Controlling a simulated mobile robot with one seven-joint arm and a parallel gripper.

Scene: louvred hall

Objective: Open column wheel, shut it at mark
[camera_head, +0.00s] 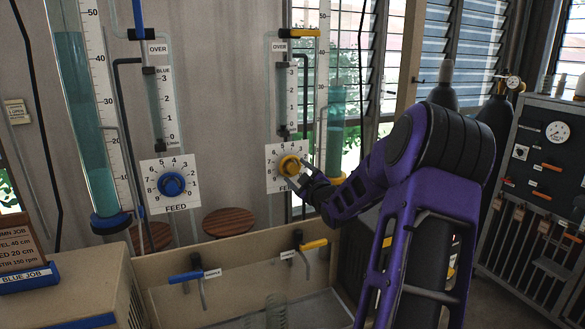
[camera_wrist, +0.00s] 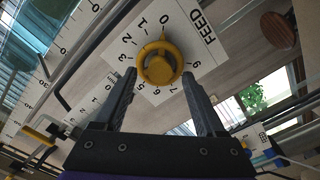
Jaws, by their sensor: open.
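A yellow feed wheel (camera_head: 290,165) sits on a white numbered dial plate (camera_head: 272,180) on the wall. In the wrist view the yellow wheel (camera_wrist: 160,64) lies between the spread finger tips. My gripper (camera_head: 305,176) is open beside the wheel; I cannot tell if either finger touches it. The fingers also show in the wrist view (camera_wrist: 159,76). A blue feed wheel (camera_head: 171,184) sits on its own dial plate to the left. A column with teal liquid (camera_head: 86,110) stands at left. Another column with teal liquid (camera_head: 336,110) stands right of the yellow dial.
Below is a beige trough (camera_head: 225,254) with a blue-handled tap (camera_head: 192,276) and a yellow-handled tap (camera_head: 306,246). A sign (camera_head: 20,254) with a "BLUE JOB" label stands at far left.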

